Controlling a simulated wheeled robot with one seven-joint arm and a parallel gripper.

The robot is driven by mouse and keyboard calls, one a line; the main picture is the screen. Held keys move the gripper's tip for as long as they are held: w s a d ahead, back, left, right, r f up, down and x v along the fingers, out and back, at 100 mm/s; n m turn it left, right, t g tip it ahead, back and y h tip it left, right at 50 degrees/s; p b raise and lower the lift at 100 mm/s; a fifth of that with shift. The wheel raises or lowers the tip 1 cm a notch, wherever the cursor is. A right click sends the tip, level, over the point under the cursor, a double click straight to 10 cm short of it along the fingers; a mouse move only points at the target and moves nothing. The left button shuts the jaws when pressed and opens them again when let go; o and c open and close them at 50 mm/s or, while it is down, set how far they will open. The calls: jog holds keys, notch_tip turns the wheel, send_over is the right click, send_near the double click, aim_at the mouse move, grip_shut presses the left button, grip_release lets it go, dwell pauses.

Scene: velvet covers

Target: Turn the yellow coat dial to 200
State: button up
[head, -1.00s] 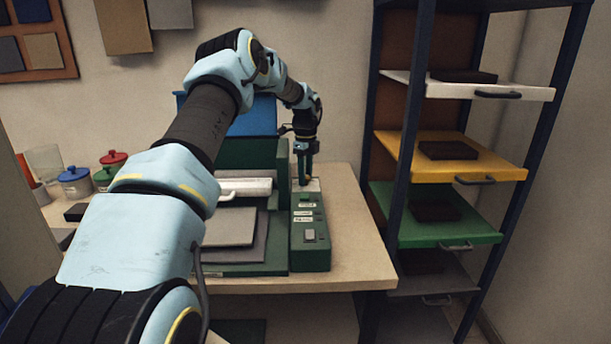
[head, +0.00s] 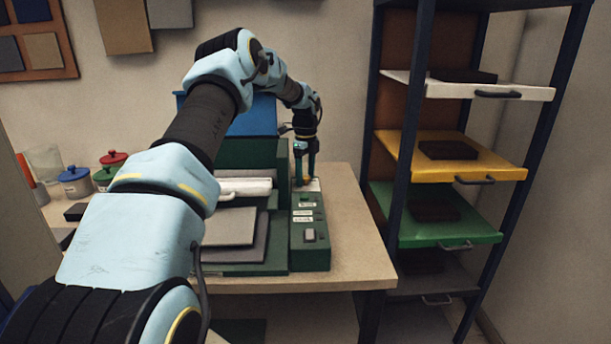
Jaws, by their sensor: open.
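My gripper (head: 305,184) points down over the far end of the green control panel (head: 311,259), on the table right of the green machine. Its two fingers are apart. A small yellowish spot shows between the fingertips, low on a pale plate; it seems to be the yellow coat dial (head: 306,180), mostly hidden by the fingers. Whether the fingers touch it, and what number it points to, I cannot tell. Nearer on the panel are several small white labels (head: 303,213) and a grey switch (head: 310,235); the label text is too small to read.
The green machine with a blue lid (head: 252,116) and a white roller (head: 244,187) stands left of the panel. A rack with white, yellow (head: 490,170) and green trays stands to the right. Lidded jars (head: 75,182) sit at left. The table's right side (head: 348,225) is clear.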

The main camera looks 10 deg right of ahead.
aim_at(306, 176)
jog(key=shift+r, duration=0.1)
notch_tip(306, 176, up, 11)
jog(key=b, duration=0.3)
jog(key=shift+f, duration=0.2)
jog(key=shift+s, duration=0.15)
